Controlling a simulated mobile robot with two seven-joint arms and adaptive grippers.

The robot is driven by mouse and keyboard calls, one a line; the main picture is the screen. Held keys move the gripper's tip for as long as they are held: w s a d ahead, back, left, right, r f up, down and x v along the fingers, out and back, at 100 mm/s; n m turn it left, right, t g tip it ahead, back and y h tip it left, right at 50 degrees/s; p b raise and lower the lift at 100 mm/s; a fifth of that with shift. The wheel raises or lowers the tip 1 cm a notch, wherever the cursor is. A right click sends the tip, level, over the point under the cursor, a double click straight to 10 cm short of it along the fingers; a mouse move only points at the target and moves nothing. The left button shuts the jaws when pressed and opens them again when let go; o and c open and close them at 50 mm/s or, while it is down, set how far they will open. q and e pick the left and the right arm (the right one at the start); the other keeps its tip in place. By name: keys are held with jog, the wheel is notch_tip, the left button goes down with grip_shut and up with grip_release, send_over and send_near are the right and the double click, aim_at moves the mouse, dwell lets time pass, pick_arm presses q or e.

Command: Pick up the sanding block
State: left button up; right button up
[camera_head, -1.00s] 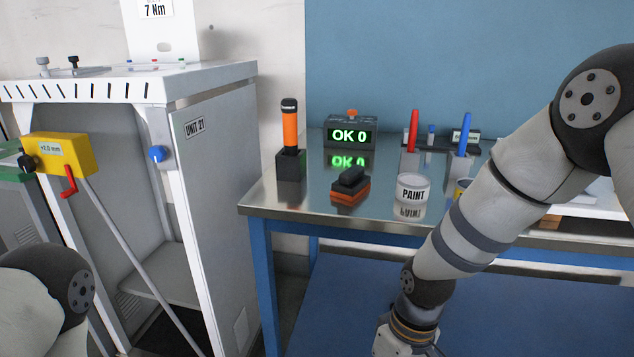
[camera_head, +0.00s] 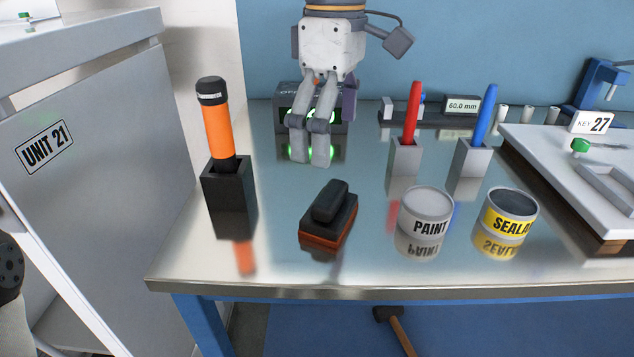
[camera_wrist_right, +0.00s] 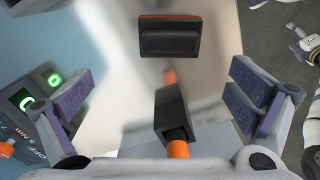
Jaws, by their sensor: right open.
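The sanding block (camera_head: 328,217) is black with an orange-red base and a raised black grip. It lies on the metal tabletop near the front edge. It also shows at the top middle of the right wrist view (camera_wrist_right: 168,38). My right gripper (camera_head: 309,160) hangs in the air above the table, behind the block in the head view, partly covering the green display. In the right wrist view its fingers (camera_wrist_right: 165,100) are spread wide with nothing between them held.
An orange torch-like tool (camera_head: 217,130) stands in a black holder (camera_head: 229,190) left of the block. Paint tin (camera_head: 427,215) and sealant tin (camera_head: 508,212) stand to the right. Red (camera_head: 412,112) and blue (camera_head: 485,112) markers stand behind them. A white board (camera_head: 570,170) lies far right.

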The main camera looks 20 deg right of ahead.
aim_at(330, 192)
jog(key=f, duration=0.1)
jog(key=s+f, duration=0.2)
jog(key=shift+f, duration=0.25)
jog(key=f, duration=0.7)
jog(key=shift+w+a+f, duration=0.15)
jog(key=shift+a, duration=0.1)
jog(key=c, duration=1.3)
